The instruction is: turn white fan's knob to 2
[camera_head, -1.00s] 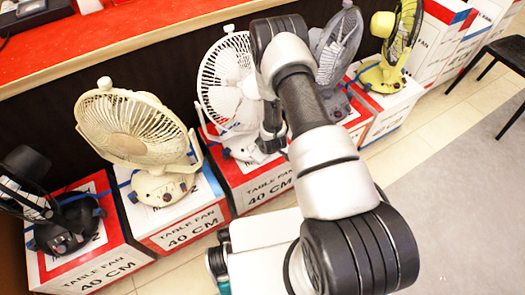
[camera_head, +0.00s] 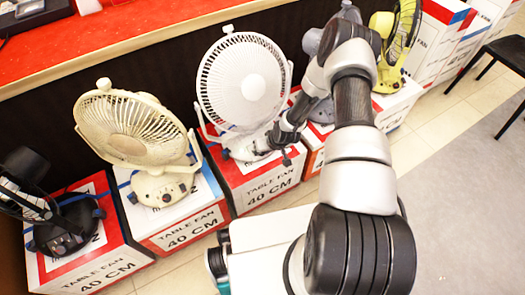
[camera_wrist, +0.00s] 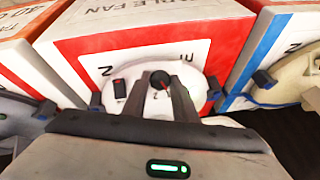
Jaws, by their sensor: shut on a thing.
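The white fan (camera_head: 240,82) stands upright on a red and white table fan box (camera_head: 262,184) in the head view. My gripper (camera_head: 277,141) is at the right front of the fan's base (camera_head: 243,150). In the wrist view, the base (camera_wrist: 137,98) has a dark round knob (camera_wrist: 159,79) and a dark switch (camera_wrist: 119,88) beside it. My gripper's fingers (camera_wrist: 168,88) reach the knob and are shut on it. The knob's setting and any numbers around it are too small to read.
A cream fan (camera_head: 135,140) on its box stands to the left, a black fan (camera_head: 50,205) farther left. A grey fan (camera_head: 318,105), partly hidden by my arm, and a yellow fan (camera_head: 396,45) stand to the right. Clear floor (camera_head: 455,200) lies to the right.

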